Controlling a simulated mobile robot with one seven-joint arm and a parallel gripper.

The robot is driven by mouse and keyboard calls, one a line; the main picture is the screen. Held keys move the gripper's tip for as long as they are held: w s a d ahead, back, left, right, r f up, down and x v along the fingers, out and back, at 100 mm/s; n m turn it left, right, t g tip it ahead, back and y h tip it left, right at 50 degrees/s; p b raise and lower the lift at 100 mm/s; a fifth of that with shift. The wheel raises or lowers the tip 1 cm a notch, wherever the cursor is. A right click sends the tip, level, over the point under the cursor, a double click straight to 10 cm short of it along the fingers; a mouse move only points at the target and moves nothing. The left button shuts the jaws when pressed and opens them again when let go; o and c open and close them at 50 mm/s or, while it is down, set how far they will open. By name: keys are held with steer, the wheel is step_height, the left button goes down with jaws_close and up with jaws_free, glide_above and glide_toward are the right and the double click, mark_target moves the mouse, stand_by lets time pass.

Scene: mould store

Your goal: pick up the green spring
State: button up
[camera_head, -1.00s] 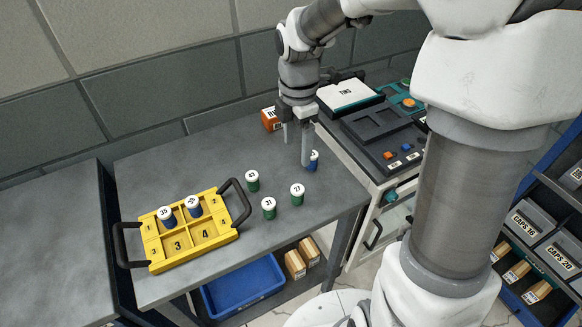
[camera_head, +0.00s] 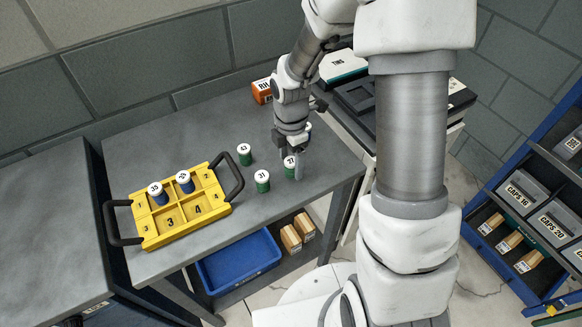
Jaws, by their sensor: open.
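Several short cylinders with white numbered tops stand on the grey table (camera_head: 165,130). Three have green bodies: one marked 43 (camera_head: 245,159), one marked 31 (camera_head: 262,187), and one at the right (camera_head: 289,173) whose top is partly covered by my gripper. My gripper (camera_head: 288,163) points down, open, with its fingers by this right green cylinder. One finger is in front of its right side. I cannot tell whether the fingers touch it.
A yellow tray (camera_head: 150,243) with black handles holds two blue cylinders (camera_head: 184,187). Another blue cylinder (camera_head: 307,128) is mostly hidden behind my gripper. An orange box (camera_head: 262,92) stands at the back. A blue bin (camera_head: 240,267) is under the table.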

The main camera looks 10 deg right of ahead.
steer(key=shift+f, duration=0.45)
jaws_close()
steer(key=shift+r, duration=0.1)
